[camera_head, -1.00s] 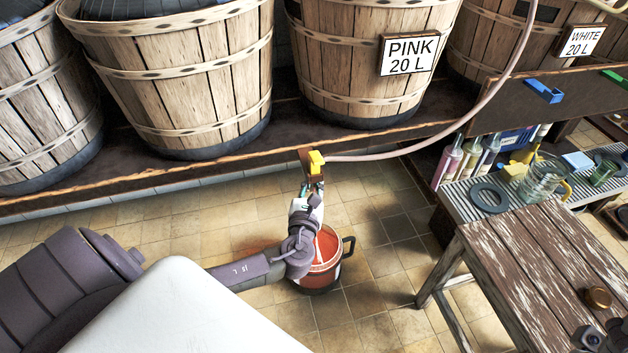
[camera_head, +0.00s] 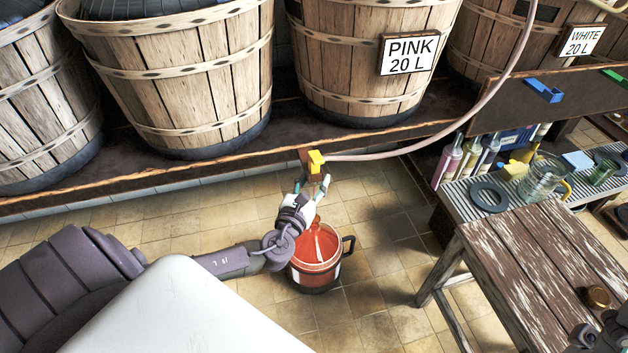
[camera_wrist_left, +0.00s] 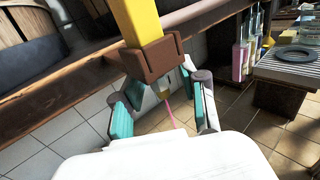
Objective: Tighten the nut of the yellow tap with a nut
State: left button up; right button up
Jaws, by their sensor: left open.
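The yellow tap (camera_head: 316,160) sits at the front edge of the wooden shelf, with a pink hose running from it to the right. In the left wrist view the yellow tap (camera_wrist_left: 138,22) passes through a brown bracket (camera_wrist_left: 152,60). A small part below the bracket is partly hidden, and I cannot make out the nut clearly. A thin pink line hangs below it. My left gripper (camera_head: 314,183) is open just below the tap; its teal-padded fingers (camera_wrist_left: 163,97) stand apart on either side beneath the bracket.
A red bucket (camera_head: 317,260) stands on the tiled floor below my left gripper. Large wooden tubs, one with a PINK 20 L sign (camera_head: 409,54), line the shelf (camera_head: 235,158). A worn wooden table (camera_head: 545,265) stands at the right. The floor at left is clear.

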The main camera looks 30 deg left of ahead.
pick_arm(q)
jog(key=v, duration=1.2)
